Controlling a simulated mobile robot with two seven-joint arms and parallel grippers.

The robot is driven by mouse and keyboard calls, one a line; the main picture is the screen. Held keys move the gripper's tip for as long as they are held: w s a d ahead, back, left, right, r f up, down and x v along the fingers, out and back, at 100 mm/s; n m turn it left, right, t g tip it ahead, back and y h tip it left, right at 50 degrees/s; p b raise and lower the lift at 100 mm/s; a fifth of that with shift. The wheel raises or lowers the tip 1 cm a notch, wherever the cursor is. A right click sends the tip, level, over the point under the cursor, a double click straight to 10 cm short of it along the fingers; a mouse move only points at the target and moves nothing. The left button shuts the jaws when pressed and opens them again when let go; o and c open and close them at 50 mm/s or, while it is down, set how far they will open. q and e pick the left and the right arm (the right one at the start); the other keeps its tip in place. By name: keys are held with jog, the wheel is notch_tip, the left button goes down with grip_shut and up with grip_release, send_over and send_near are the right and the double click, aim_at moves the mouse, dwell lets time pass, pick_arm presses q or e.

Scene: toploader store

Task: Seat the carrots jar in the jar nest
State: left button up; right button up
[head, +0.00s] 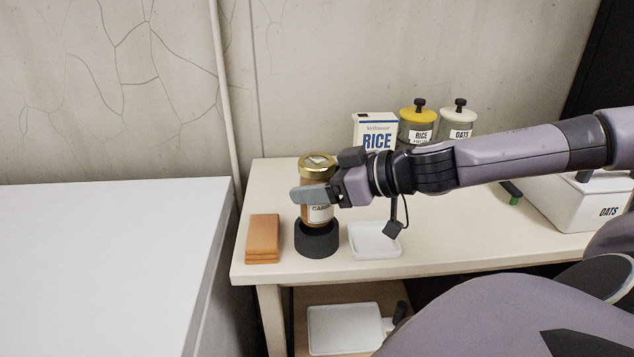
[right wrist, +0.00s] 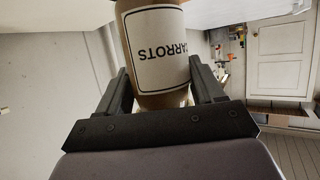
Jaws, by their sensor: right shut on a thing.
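The carrots jar (head: 318,213) has a gold lid and a white label; it stands upright in the head view. My right gripper (head: 316,194) is shut on it, with the fingers around its side. In the right wrist view the jar (right wrist: 157,50) sits between the two fingers (right wrist: 160,90), and its label reads CARROTS. The jar nest (head: 316,241) is a dark round cup directly below the jar. The jar's bottom meets the nest's rim in the head view; I cannot tell how deep it sits. My left gripper is not in view.
Orange-brown blocks (head: 263,240) lie left of the nest, and a small white tray (head: 374,241) lies to its right. A rice box (head: 374,130), a yellow-lidded rice jar (head: 417,125) and an oats jar (head: 458,123) stand behind. A white oats bin (head: 580,203) is at the right.

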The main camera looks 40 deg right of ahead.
aim_at(332, 206)
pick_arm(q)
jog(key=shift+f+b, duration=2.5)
pick_arm(e)
jog(key=shift+f, duration=2.5)
jog(key=o, duration=1.4)
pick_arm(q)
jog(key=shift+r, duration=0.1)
pick_arm(e)
jog(key=shift+o, duration=0.2)
jog(key=shift+s+d, duration=0.1)
jog(key=shift+s, duration=0.05)
pick_arm(q)
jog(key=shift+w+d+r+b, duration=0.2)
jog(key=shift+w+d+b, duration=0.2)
jog(key=shift+b, duration=0.25)
pick_arm(e)
jog(key=shift+v, duration=3.5)
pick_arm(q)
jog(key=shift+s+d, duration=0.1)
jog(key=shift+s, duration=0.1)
